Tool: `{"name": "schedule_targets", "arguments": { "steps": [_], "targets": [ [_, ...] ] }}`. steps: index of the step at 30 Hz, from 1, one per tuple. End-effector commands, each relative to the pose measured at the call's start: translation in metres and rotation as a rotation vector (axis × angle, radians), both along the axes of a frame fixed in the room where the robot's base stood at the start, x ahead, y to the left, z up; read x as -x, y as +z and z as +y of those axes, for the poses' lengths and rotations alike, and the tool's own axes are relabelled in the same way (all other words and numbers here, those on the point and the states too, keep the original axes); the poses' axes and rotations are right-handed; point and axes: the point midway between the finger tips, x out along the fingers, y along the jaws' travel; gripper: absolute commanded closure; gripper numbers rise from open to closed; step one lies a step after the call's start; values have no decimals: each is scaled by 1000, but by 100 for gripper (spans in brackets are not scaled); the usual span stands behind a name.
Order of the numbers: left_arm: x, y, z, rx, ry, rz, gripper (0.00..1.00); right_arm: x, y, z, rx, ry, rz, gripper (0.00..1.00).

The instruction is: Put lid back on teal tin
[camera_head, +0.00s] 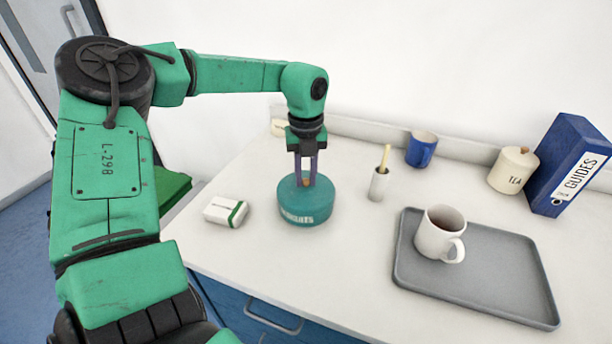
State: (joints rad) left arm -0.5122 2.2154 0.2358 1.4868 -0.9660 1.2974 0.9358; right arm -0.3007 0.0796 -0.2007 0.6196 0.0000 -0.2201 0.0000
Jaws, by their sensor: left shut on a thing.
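The teal tin (306,210) stands upright on the white counter, with pale lettering on its front. A teal lid with a small orange-brown knob lies on top of the tin or just over it; I cannot tell whether it is fully seated. My left gripper (306,180) points straight down above the tin, and its two purple-grey fingers are shut on the knob of the lid. The fingers partly hide the knob. My right gripper does not show.
A white and green box (226,211) lies left of the tin. A cup with a stick (378,184), a blue mug (421,149), a tea jar (512,170) and a blue binder (568,165) stand behind and right. A grey tray (500,275) holds a white mug (439,233).

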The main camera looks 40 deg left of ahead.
Motion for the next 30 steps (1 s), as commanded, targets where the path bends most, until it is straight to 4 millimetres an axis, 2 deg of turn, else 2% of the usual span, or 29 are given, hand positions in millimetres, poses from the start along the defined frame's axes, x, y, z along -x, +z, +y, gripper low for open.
{"name": "schedule_targets", "arguments": {
  "steps": [30],
  "targets": [
    [-1,-2,0,0,0,-1,100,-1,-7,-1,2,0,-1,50]
  ]
}}
